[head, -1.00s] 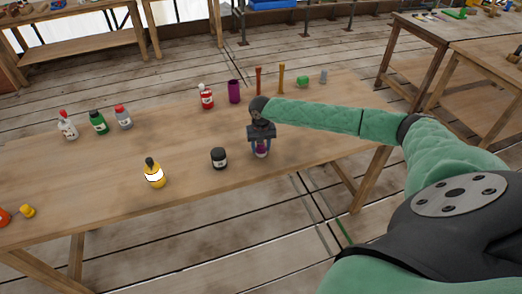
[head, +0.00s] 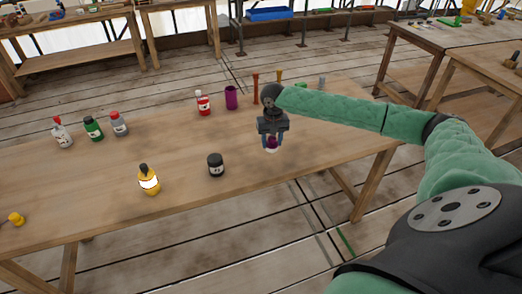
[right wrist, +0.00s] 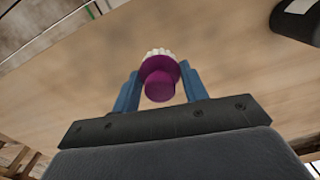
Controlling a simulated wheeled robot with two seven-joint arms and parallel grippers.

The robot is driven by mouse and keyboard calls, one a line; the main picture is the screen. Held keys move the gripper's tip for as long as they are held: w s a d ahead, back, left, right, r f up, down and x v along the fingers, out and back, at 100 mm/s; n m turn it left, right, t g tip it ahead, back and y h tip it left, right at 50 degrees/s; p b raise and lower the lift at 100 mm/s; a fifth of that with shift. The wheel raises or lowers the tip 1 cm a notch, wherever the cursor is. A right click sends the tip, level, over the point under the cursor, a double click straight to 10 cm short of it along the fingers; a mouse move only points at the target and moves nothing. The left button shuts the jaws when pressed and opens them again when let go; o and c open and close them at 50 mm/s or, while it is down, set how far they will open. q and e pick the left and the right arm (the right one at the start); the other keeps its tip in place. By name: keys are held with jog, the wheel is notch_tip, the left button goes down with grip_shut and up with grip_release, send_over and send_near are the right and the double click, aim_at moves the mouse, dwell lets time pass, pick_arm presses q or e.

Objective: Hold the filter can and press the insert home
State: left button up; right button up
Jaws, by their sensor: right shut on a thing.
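My right gripper (head: 271,147) is shut on a purple-topped piece with a white ribbed lower part, which looks like the insert (head: 271,143). In the right wrist view the insert (right wrist: 160,82) sits between the two blue fingers, its purple knob facing the camera. It is over the table's right part; its gap to the table is hard to judge. A purple cylinder (head: 231,97), perhaps the filter can, stands upright at the back of the table, apart from the gripper. My left gripper is not in view.
A black jar (head: 216,164) stands left of the gripper on the wooden table (head: 110,185). A yellow bottle (head: 149,180) is farther left. A red bottle (head: 203,103) stands beside the purple cylinder. Several other bottles stand at the back left. The middle is clear.

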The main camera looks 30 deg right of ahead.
pick_arm(q)
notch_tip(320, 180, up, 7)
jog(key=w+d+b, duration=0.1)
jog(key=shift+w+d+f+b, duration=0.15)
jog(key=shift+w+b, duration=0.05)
jog(key=shift+b, duration=0.15)
pick_arm(e)
jog(key=s+d+r, duration=0.4)
jog(key=shift+s+d, duration=0.3)
jog(key=shift+d, duration=0.05)
